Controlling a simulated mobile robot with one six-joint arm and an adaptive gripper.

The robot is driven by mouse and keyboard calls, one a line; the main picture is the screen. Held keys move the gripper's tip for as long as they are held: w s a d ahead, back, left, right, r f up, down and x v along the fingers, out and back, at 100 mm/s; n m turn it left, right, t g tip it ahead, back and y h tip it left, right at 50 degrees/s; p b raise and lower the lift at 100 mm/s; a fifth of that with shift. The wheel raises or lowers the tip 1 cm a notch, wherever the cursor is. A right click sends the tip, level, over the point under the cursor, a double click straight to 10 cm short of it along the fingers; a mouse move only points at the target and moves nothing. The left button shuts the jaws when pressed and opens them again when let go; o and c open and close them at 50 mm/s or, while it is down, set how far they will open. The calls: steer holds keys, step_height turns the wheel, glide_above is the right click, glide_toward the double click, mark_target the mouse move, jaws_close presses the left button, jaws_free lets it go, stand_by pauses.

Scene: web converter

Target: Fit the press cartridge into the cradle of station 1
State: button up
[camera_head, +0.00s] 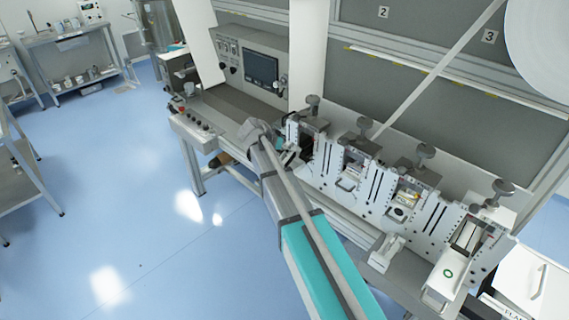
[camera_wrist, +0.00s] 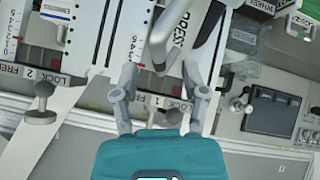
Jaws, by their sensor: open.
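In the wrist view the press cartridge (camera_wrist: 187,24) is a pale block with a PRESS label, at the top centre by station 1. A grey curved handle (camera_wrist: 157,48) stands up from it. My gripper (camera_wrist: 160,75) is open, with its fingertips either side of the handle's lower end; contact cannot be told.
The station 2 clamp knob (camera_wrist: 42,92) stands left in the wrist view. A control panel with a screen (camera_head: 261,69) is behind my arm's end. More stations with clamp knobs (camera_head: 425,151) run to the right. The blue floor (camera_head: 110,190) is open at left.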

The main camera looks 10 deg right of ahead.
steer(key=shift+b+x, duration=0.5)
steer(key=shift+x, duration=0.6)
jaws_close()
